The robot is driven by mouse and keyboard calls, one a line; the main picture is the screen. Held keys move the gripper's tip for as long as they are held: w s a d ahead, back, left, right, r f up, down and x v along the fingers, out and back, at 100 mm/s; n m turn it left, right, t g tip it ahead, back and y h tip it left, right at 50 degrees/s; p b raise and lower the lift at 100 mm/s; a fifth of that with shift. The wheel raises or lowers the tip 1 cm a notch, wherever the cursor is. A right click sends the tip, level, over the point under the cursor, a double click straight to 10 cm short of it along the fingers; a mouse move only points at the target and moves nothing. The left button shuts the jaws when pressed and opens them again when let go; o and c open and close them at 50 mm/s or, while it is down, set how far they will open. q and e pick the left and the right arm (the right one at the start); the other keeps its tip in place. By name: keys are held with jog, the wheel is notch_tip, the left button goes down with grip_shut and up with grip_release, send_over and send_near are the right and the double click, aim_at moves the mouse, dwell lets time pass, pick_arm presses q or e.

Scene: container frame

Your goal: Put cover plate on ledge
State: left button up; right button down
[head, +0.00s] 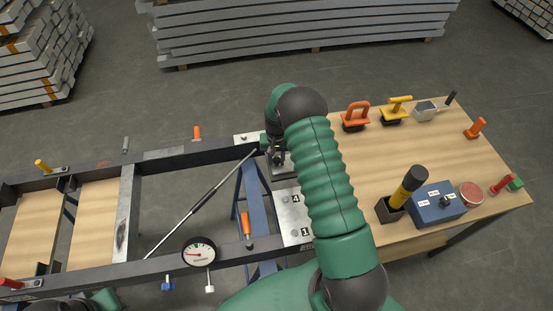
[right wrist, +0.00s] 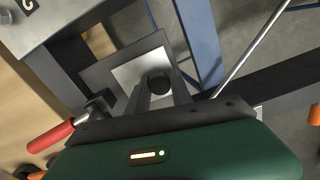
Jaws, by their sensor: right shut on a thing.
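My right gripper (right wrist: 160,92) is shut on the dark round knob of the cover plate (right wrist: 97,75), a dark grey square with a bright middle. In the head view the right gripper (head: 276,150) is beside the frame's right end, partly hidden by my green arm. The plate is tilted in the wrist view; whether it touches the frame cannot be told. The dark frame (head: 170,163) has long rails, and a light numbered end plate (head: 289,206) shows left of my arm. I cannot tell which part is the ledge. My left gripper is not in view.
A wooden table (head: 430,150) at right carries orange and yellow handled tools, a blue box (head: 436,203) and a black-yellow tool (head: 408,187). A round gauge (head: 199,254) sits on the front rail. A thin rod (head: 205,200) slants across the frame opening. A red handle (right wrist: 50,136) is near the gripper.

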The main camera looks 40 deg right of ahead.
jog(key=c, duration=1.1)
grip_release()
jog(key=shift+o, duration=0.2)
